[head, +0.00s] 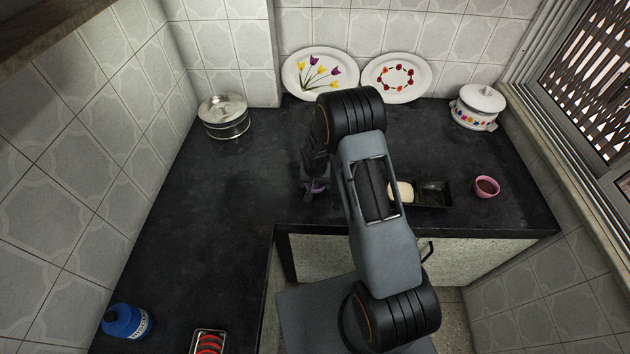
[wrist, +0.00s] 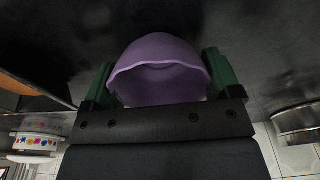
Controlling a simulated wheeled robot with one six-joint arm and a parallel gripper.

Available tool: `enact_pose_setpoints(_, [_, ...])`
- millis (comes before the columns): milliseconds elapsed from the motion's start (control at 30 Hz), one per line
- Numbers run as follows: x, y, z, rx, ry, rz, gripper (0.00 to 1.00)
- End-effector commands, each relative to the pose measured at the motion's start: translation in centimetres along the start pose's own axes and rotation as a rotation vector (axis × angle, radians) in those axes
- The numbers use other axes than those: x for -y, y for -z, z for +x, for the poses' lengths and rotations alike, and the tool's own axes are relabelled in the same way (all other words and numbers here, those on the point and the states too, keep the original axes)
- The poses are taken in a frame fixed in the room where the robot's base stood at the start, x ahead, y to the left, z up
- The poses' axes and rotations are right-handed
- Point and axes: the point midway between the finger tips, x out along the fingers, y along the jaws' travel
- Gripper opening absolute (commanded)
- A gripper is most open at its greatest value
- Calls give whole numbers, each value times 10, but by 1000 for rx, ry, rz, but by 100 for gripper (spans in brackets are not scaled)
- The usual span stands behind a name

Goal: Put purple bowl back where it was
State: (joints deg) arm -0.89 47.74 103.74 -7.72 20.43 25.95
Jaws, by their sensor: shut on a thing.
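The purple bowl (wrist: 160,68) fills the middle of the wrist view, with its wavy rim toward the camera. My gripper (wrist: 158,62) is shut on it, with a green finger pressed at each side. In the head view, only a small purple part of the bowl (head: 318,187) shows at my gripper (head: 311,180), over the dark counter (head: 230,180) near its front edge. My arm and gripper hide the rest there. I cannot tell whether the bowl touches the counter.
A black tray (head: 436,193) with a cream block (head: 402,191) and a pink cup (head: 487,187) stand to the right. A steel container (head: 224,119), two plates (head: 320,75) (head: 397,79) and a white pot (head: 478,108) stand behind. The counter left of my gripper is clear.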

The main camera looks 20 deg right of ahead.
Motion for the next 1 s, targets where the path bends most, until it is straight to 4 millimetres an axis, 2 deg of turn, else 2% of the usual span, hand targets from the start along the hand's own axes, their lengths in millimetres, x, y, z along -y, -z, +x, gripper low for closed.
enact_pose_setpoints(467, [0, -1, 7, -2, 1, 0, 59])
enact_pose_setpoints(500, [0, 0, 6, -2, 1, 0, 86])
enact_pose_setpoints(633, [0, 0, 5, -1, 0, 0, 98])
enact_pose_setpoints(867, [0, 0, 5, -1, 0, 0, 100])
enact_pose_setpoints(1000, [0, 1, -2, -2, 1, 0, 100])
